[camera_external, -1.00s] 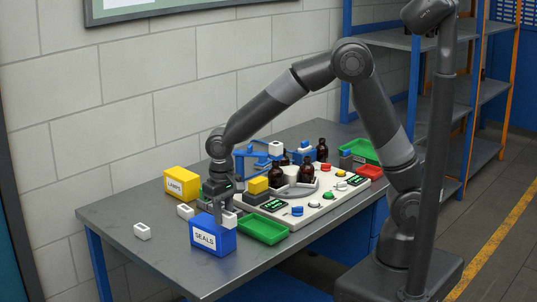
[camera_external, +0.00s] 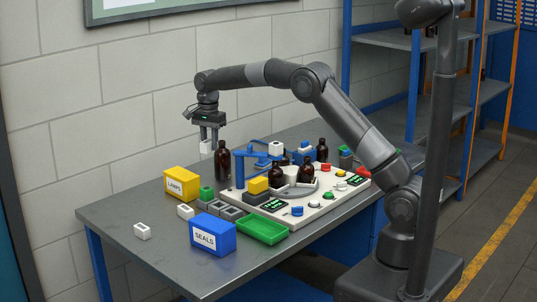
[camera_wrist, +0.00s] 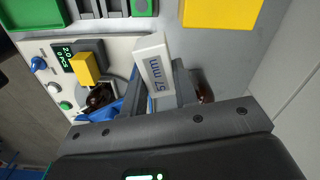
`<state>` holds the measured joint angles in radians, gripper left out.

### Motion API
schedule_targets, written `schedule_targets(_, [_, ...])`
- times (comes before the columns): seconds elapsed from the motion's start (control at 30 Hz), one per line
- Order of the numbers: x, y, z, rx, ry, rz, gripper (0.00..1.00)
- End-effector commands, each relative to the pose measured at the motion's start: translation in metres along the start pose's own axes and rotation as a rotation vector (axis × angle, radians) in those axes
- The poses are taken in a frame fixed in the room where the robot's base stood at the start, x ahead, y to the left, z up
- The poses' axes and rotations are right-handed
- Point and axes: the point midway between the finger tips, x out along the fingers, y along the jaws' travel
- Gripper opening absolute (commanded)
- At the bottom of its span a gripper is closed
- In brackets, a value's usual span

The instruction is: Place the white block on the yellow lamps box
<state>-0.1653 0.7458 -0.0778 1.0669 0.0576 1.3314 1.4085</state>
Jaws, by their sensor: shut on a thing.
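My gripper (camera_external: 208,143) is raised above the table, behind and to the right of the yellow lamps box. It is shut on a white block (camera_external: 206,147), held in the air between the fingertips. In the wrist view the white block (camera_wrist: 154,68) shows a "57 mm" marking and sits tilted in the fingers. The yellow lamps box (camera_external: 181,183) stands upright near the wall with a white LAMPS label. Its yellow top (camera_wrist: 222,10) shows at the upper edge of the wrist view, apart from the block.
A blue SEALS box (camera_external: 212,234), a green tray (camera_external: 263,230) and grey blocks (camera_external: 230,212) stand in front. A green block (camera_external: 206,193) is beside the lamps box. A brown bottle (camera_external: 223,164) stands close to my gripper. Two white blocks (camera_external: 142,231) (camera_external: 185,211) lie at left.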

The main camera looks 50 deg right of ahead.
Motion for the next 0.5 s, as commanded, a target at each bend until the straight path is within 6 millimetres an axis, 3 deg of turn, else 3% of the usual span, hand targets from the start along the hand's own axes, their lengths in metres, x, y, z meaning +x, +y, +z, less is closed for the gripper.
schedule_targets(0.03, [-0.002, -0.005, -0.020, 0.060, 0.001, -0.002, 0.04])
schedule_targets(0.1, [-0.006, -0.008, -0.040, 0.132, 0.002, -0.001, 0.04])
schedule_targets(0.23, [-0.011, -0.011, -0.064, 0.220, 0.003, -0.001, 0.04])
schedule_targets(0.37, [-0.009, -0.015, -0.068, 0.254, 0.002, 0.000, 0.04])
schedule_targets(0.5, [0.006, -0.030, -0.050, 0.256, 0.003, 0.001, 0.04])
